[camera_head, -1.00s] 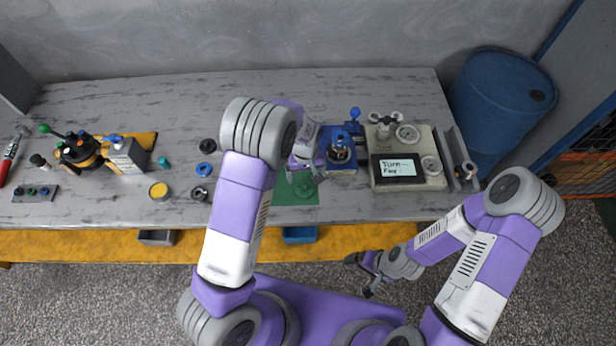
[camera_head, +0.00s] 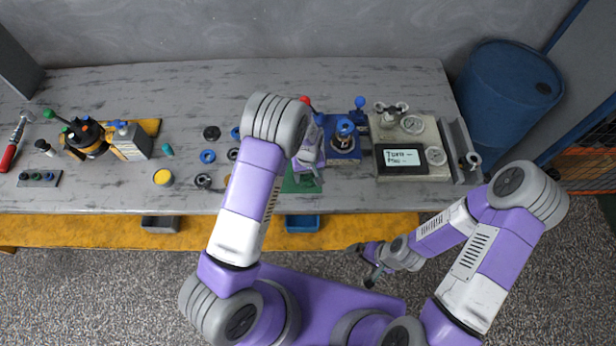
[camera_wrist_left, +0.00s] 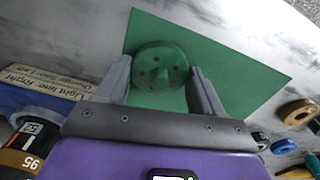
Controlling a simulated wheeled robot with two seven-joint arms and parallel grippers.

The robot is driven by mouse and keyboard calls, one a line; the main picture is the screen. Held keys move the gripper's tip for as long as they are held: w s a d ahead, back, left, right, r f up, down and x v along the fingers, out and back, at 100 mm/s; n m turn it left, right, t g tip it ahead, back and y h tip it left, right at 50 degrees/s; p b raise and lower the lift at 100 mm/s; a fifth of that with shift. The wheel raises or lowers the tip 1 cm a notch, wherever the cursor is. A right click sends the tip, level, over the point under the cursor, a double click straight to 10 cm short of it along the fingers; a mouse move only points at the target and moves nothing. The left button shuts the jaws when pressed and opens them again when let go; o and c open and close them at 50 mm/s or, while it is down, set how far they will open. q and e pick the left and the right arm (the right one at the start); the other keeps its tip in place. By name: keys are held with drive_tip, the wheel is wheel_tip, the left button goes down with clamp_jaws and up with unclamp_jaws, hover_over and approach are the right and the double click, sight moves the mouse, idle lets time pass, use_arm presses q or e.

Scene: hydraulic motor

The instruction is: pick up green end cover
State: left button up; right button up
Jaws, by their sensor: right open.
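The green end cover (camera_wrist_left: 160,66) is a round disc with small holes and a central boss. It lies on a green mat (camera_wrist_left: 225,80) in the left wrist view. My left gripper (camera_wrist_left: 163,75) is open, with one finger on either side of the cover; I cannot tell whether the fingers touch it. In the head view my left gripper (camera_head: 306,172) is over the green mat (camera_head: 292,185) and hides the cover. My right gripper (camera_head: 368,268) is open and empty, low in front of the bench.
A blue fixture (camera_head: 343,148) stands right of the mat, beside a grey tester with a screen (camera_head: 403,158). Loose rings (camera_head: 207,156) and a yellow-topped cup (camera_head: 163,178) lie to the left. A blue bin (camera_head: 301,223) hangs at the bench's front edge.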

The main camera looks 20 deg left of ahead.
sight(308, 175)
use_arm(q)
drive_tip(key=c, duration=0.7)
drive_tip(key=shift+r, duration=0.15)
wheel_tip(308, 175, up, 10)
drive_tip(key=shift+f+p, duration=0.1)
drive_tip(key=shift+p, duration=0.25)
drive_tip(key=shift+r, duration=0.2)
drive_tip(key=shift+r+p, duration=0.65)
